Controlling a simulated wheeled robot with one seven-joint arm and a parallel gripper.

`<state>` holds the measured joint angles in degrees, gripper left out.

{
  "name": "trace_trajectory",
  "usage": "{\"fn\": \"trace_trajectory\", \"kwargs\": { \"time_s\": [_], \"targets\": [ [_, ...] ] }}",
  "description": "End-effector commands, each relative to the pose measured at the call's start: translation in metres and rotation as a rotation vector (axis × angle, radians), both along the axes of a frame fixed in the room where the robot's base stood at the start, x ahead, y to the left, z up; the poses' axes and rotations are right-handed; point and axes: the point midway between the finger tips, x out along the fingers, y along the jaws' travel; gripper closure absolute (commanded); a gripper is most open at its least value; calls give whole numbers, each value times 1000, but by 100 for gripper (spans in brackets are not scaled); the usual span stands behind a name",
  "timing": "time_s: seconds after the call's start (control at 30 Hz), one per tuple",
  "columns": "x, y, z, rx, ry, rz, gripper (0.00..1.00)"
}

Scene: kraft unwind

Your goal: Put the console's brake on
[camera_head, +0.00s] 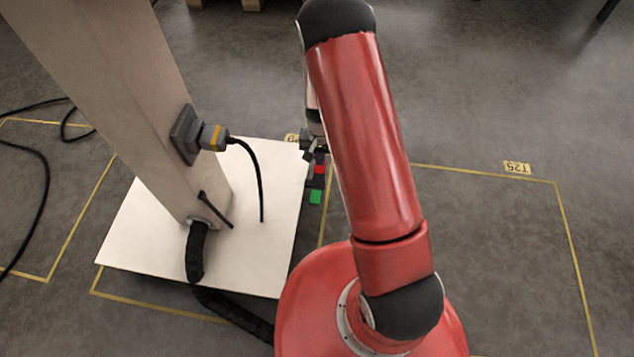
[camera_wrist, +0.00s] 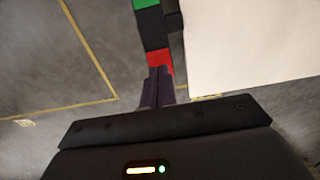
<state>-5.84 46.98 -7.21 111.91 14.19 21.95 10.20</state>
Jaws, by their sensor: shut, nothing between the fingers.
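The console is a beige column (camera_head: 120,90) on a flat white base plate (camera_head: 255,265), whose edge also shows in the wrist view (camera_wrist: 250,50). At the plate's right edge is a dark rocker-like bar with a red end (camera_head: 320,169) and a green end (camera_head: 315,197). In the wrist view the red end (camera_wrist: 159,62) lies nearest my gripper and the green end (camera_wrist: 146,3) is farther off. My gripper (camera_wrist: 158,72) is shut and empty, its fingertips at the red end. I cannot tell whether they touch it. In the head view my red arm partly hides the gripper.
A grey plug with an orange band (camera_head: 213,137) sticks out of the column, with a black cable hanging from it. A short dark rod (camera_head: 215,210) and a thick black hose (camera_head: 196,250) are at the column's foot. Yellow-lined floor (camera_head: 490,240) on the right is clear.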

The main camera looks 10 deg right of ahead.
Motion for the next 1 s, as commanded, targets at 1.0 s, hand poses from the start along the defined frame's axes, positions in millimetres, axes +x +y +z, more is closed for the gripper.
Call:
{"fn": "trace_trajectory", "kwargs": {
  "time_s": [1.0],
  "targets": [
    [0,0,-16,0,0,0,100]
  ]
}}
